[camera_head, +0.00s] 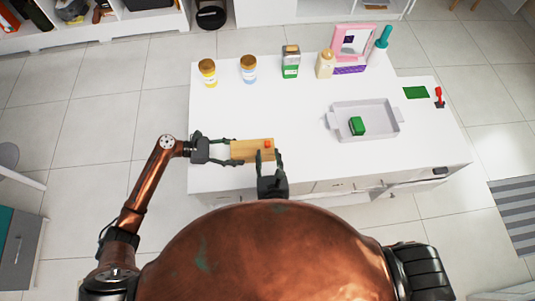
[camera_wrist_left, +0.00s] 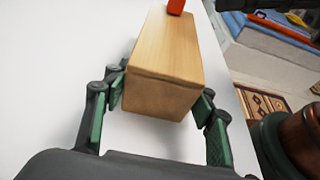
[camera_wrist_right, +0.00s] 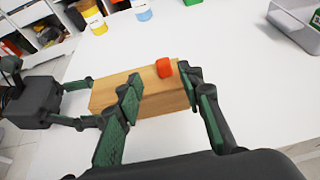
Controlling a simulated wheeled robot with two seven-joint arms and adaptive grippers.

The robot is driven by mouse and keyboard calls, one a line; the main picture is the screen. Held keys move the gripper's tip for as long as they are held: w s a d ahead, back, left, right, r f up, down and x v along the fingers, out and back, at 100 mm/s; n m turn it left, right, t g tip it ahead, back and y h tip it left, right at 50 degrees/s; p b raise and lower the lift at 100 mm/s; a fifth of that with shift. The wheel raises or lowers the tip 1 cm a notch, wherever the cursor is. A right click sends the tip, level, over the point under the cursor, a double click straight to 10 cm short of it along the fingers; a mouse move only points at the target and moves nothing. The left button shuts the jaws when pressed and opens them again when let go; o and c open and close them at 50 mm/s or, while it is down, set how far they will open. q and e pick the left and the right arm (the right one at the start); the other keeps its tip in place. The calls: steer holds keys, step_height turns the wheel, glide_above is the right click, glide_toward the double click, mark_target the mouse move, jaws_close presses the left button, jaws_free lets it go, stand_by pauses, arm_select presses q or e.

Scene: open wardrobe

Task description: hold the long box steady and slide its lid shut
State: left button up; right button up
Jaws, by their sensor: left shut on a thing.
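The long wooden box (camera_head: 240,150) lies near the front left of the white table. A red knob (camera_head: 267,144) stands on its top toward the right end, and also shows in the left wrist view (camera_wrist_left: 176,6). My left gripper (camera_head: 231,150) is shut on the box's left end, one finger on each side, as the left wrist view (camera_wrist_left: 160,100) shows. My right gripper (camera_wrist_right: 160,85) is open at the box's right part, its fingers apart on either side of the red knob without visibly gripping it. I cannot tell whether the lid leaves a gap.
A grey tray (camera_head: 398,117) with a green block (camera_head: 357,126) stands to the right. The table between the box and these is clear.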

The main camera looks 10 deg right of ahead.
arm_select(q)
steer(key=o, duration=1.1)
steer(key=shift+o, duration=0.3)
steer(key=o, duration=0.4)
steer(key=shift+o, duration=0.2)
steer(key=shift+r+p+v, duration=0.25)
steer(key=shift+p+v, duration=0.55)
steer(key=shift+v, duration=0.7)
steer(key=shift+r+p+v, duration=0.2)
steer(key=shift+p+v, duration=0.95)
steer(key=shift+v, duration=1.4)
